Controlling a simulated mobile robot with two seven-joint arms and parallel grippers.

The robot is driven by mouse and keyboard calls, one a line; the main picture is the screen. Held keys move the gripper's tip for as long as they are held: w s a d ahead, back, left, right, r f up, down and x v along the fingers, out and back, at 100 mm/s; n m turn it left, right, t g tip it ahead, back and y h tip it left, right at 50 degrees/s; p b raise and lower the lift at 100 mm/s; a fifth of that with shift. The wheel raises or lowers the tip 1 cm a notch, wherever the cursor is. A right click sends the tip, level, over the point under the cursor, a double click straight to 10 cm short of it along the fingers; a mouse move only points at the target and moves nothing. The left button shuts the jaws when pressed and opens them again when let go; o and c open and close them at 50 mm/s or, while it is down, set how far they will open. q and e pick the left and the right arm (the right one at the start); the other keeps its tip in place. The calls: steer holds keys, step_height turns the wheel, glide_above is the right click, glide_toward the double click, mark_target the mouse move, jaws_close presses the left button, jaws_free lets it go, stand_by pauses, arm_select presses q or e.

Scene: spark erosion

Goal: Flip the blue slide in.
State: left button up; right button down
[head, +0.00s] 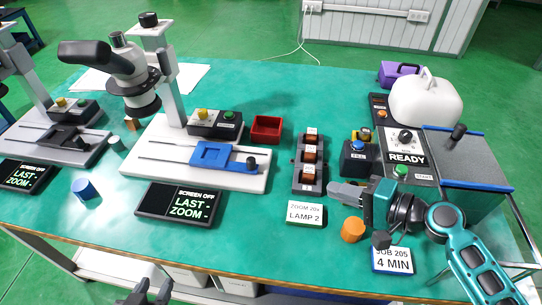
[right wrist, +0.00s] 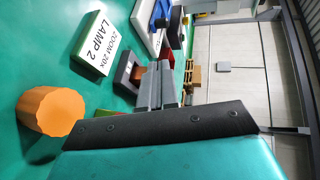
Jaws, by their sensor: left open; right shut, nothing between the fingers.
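The blue slide (head: 212,155) lies on the pale base (head: 165,140) of the middle microscope (head: 130,75).
In front of the base stands a dark display (head: 179,204) reading "LAST - ZOOM -". A red tray (head: 266,129), a dark rack (head: 309,165), a "LAMP 2" card (head: 305,212) and an orange cylinder (head: 353,229) stand to the right. A second microscope base (head: 50,142) is left.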

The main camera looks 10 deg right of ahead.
arm_select(q)
steer(key=shift+s+a+f, duration=0.1)
steer(key=shift+s+f, duration=0.15)
steer(key=shift+s, duration=0.25)
arm_select(e)
glide_toward(255, 165)
steer(key=shift+w+f, duration=0.15)
steer(key=b+x, duration=0.1)
steer(key=x, duration=0.4)
steer(key=shift+a+f, duration=0.15)
steer(key=shift+f, duration=0.05)
steer(key=shift+w+a+b, duration=0.25)
steer(key=shift+w+b, duration=0.1)
arm_select(q)
steer(key=shift+w+f, duration=0.3)
steer(key=shift+f, duration=0.4)
steer(key=shift+s, duration=0.1)
steer(key=shift+f, duration=0.1)
